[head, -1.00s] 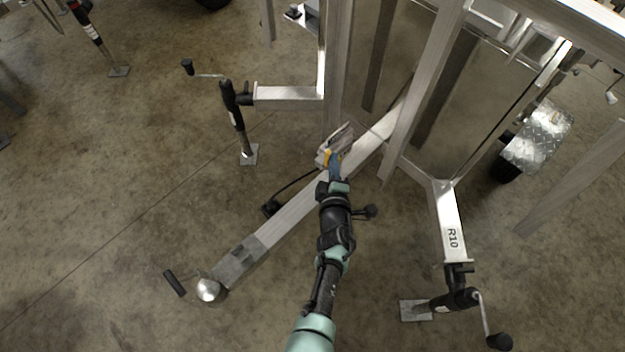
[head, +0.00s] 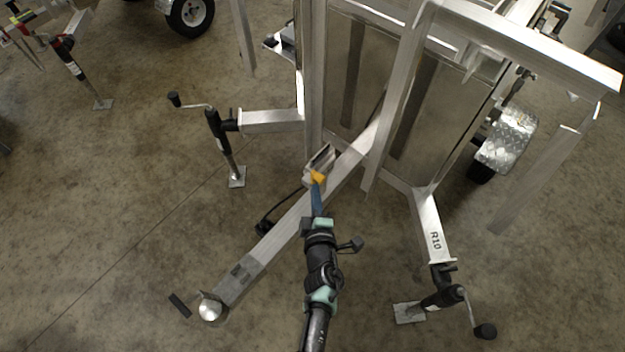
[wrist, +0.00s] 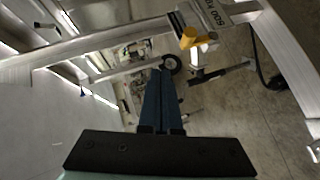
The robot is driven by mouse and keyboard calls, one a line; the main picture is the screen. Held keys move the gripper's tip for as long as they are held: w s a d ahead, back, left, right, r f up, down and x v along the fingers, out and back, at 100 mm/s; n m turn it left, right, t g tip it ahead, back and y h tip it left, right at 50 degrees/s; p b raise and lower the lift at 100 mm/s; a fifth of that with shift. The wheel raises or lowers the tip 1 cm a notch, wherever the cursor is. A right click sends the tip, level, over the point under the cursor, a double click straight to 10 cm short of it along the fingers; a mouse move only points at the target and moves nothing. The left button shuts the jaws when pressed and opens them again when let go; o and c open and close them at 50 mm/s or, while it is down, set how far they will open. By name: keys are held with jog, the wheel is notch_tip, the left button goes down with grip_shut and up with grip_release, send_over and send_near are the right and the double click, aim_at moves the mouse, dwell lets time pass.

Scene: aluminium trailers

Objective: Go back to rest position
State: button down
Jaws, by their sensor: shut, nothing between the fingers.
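My gripper (head: 318,200) is in the middle of the head view, in front of the aluminium trailer's drawbar (head: 283,222). Its blue fingers are together and hold nothing. A small metal bracket (head: 320,160) with a yellow-orange piece (head: 318,178) shows just beyond the fingertips in the head view. In the wrist view the shut blue fingers (wrist: 160,82) point away, and the yellow handle (wrist: 189,38) is above and to their right. The fingers look apart from the handle there.
A jack with a crank (head: 222,145) stands left of the drawbar, and another jack (head: 440,299) stands on the right, below the R10 arm (head: 432,232). The ball-shaped coupling end (head: 209,310) is at lower left. Open concrete floor (head: 110,220) lies to the left.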

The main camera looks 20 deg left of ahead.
jog(key=s+d+r, duration=0.1)
jog(key=s+r+p, duration=0.1)
jog(key=s, duration=0.1)
jog(key=shift+d+r+p, duration=0.1)
jog(key=shift+d+p, duration=0.2)
jog(key=shift+d, duration=0.1)
jog(key=w+d+r+m+t+h, duration=0.1)
jog(key=w+d+r+m+t, duration=0.1)
jog(key=w+r, duration=0.5)
jog(key=w+d+r+m+t+h, duration=0.2)
jog(key=w+d+r, duration=0.1)
jog(key=r, duration=0.8)
jog(key=w+d+r+m+t+h, duration=0.1)
jog(key=d+r+m+t+h, duration=0.2)
jog(key=r, duration=0.9)
jog(key=w+d+r+m+t+h, duration=0.15)
jog(key=r+m, duration=0.25)
jog(key=r, duration=0.9)
jog(key=s+d+r+m+t+h, duration=0.1)
jog(key=s+r+m, duration=0.2)
jog(key=r, duration=0.6)
jog(key=s+d+r+m+t, duration=0.1)
jog(key=s+d+r+m, duration=0.15)
jog(key=r, duration=0.65)
jog(key=s+a+r+m+t+y, duration=0.2)
jog(key=s+r+m+t, duration=0.1)
jog(key=s+r, duration=1)
jog(key=shift+s+r, duration=0.4)
jog(key=shift+s, duration=0.4)
